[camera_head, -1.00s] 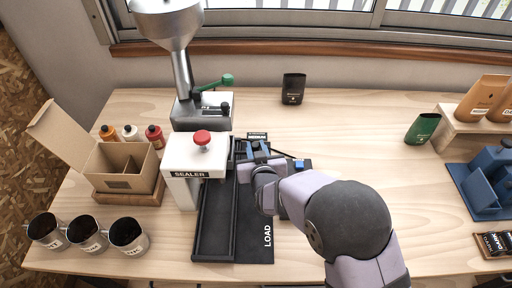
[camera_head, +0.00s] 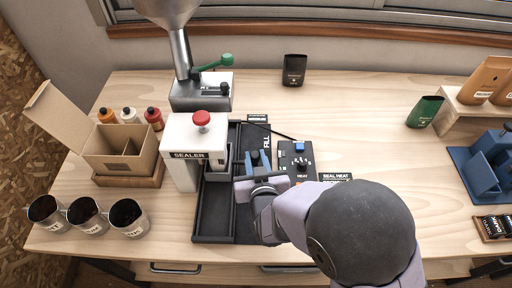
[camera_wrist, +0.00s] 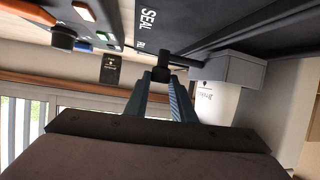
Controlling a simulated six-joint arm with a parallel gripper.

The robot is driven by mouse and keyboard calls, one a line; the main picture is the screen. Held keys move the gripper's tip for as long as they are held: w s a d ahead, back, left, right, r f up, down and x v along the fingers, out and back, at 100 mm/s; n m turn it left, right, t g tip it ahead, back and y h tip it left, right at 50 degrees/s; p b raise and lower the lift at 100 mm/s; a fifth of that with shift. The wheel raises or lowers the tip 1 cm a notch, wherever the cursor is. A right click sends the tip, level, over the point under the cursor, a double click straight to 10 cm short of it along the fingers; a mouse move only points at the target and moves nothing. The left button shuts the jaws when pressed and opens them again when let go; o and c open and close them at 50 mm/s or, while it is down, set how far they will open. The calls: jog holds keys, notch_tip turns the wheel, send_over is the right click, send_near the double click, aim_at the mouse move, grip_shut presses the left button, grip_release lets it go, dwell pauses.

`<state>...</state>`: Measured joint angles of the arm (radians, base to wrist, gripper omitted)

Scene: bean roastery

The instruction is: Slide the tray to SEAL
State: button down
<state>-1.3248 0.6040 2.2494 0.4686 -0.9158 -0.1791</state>
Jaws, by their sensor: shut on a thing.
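My gripper (camera_head: 258,163) is shut on a small black knob (camera_head: 254,157), just right of the sealer. In the wrist view the two blue-grey fingers (camera_wrist: 164,85) close on this knob (camera_wrist: 158,60). A long black recessed channel (camera_head: 213,215) runs from front to back beside the sealer; I cannot tell clearly where the tray's body ends and its track begins. The white sealer (camera_head: 186,140) with a red button stands left of the channel. The word SEAL (camera_wrist: 148,19) shows on the black surface in the wrist view. FILL (camera_head: 267,142) is marked at the back; the arm hides LOAD.
A black heat box (camera_head: 296,165) with a dial and blue switch is close right of my gripper. An open carton (camera_head: 118,150) and several metal cups (camera_head: 85,216) are at left. The table middle right is clear.

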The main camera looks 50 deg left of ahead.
jog(key=shift+s+d, duration=0.85)
jog(key=shift+s, duration=0.05)
jog(key=c, duration=1.5)
grip_release()
jog(key=v, duration=0.7)
jog(key=shift+d+r, duration=0.1)
jog(key=shift+r, duration=0.05)
